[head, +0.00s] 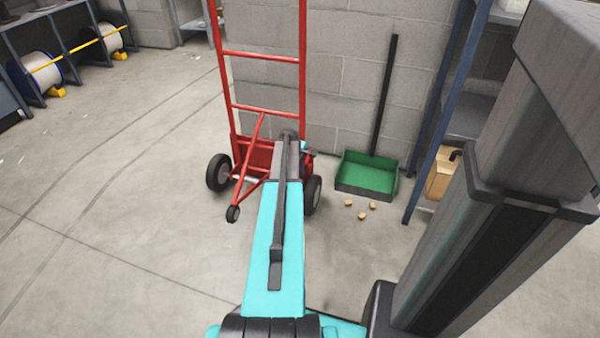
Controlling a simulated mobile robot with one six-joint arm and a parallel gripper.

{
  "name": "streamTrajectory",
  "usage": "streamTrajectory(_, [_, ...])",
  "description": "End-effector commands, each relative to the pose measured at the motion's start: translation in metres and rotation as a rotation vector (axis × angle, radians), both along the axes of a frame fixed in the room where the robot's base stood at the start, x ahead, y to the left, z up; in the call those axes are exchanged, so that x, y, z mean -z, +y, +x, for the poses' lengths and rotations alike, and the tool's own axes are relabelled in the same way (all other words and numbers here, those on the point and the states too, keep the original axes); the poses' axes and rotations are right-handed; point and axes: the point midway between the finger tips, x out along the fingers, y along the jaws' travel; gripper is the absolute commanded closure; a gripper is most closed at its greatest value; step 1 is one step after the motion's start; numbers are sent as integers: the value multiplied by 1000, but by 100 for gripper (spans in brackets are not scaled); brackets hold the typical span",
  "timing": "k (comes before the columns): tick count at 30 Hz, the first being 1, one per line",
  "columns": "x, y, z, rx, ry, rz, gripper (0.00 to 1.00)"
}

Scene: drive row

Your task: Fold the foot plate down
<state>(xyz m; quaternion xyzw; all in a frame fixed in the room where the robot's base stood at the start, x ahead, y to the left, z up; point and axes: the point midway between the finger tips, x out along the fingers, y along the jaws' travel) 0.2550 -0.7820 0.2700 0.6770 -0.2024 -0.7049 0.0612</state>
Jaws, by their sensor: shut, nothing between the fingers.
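A red hand truck (264,108) stands upright against the block wall, with dark wheels (218,172) at both sides of its base. Its red foot plate (256,153) appears folded up against the lower frame; its right part is hidden behind my arm. A red strut frame with a small dark caster (232,214) reaches forward from the truck. My turquoise arm reaches over the floor to the truck's lower right. My gripper (310,153) is shut and empty at the arm's far end, mostly hidden by the arm, beside the foot plate. I cannot tell whether they touch.
A green dustpan (368,174) with a long black handle leans by the wall at right. Several small wooden blocks (362,215) lie before it. A blue shelf post (432,135) stands further right. Cable reels (36,70) sit on a rack at far left. The left floor is clear.

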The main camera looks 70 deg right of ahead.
Motion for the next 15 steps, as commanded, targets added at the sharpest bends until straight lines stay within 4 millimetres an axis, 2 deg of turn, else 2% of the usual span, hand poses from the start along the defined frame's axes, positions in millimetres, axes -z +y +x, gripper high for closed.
streamTrajectory(8, [-2,-3,1,0,0,0,100])
streamTrajectory(15, [-12,-22,1,0,-1,-1,100])
